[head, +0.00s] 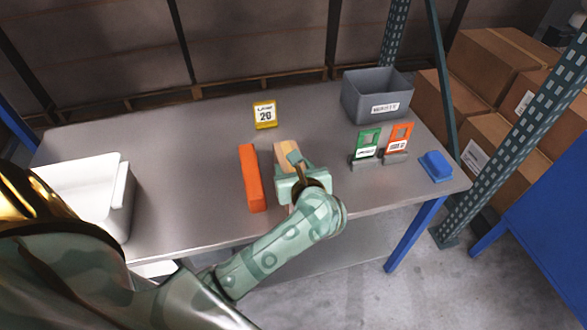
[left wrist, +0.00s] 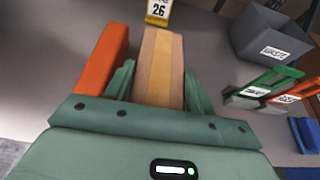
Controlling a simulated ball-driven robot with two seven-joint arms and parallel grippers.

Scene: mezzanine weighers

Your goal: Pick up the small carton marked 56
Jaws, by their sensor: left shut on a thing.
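A small tan carton (head: 286,155) stands out beyond my left gripper (head: 292,172) on the grey table; it also shows in the left wrist view (left wrist: 160,62) with a yellowish strip along its top. The gripper's two green fingers lie along its sides, and the gripper is shut on it. I see no number on the carton, and its near end is hidden by the gripper. I cannot tell whether it touches the table. My right gripper is in neither view.
An orange block (head: 252,178) lies close left of the carton. A yellow sign (head: 265,115) reading 26 stands behind. A grey waste bin (head: 377,98), green (head: 367,145) and orange (head: 399,138) stands and a blue block (head: 436,166) are right; a white bin (head: 120,195) is left.

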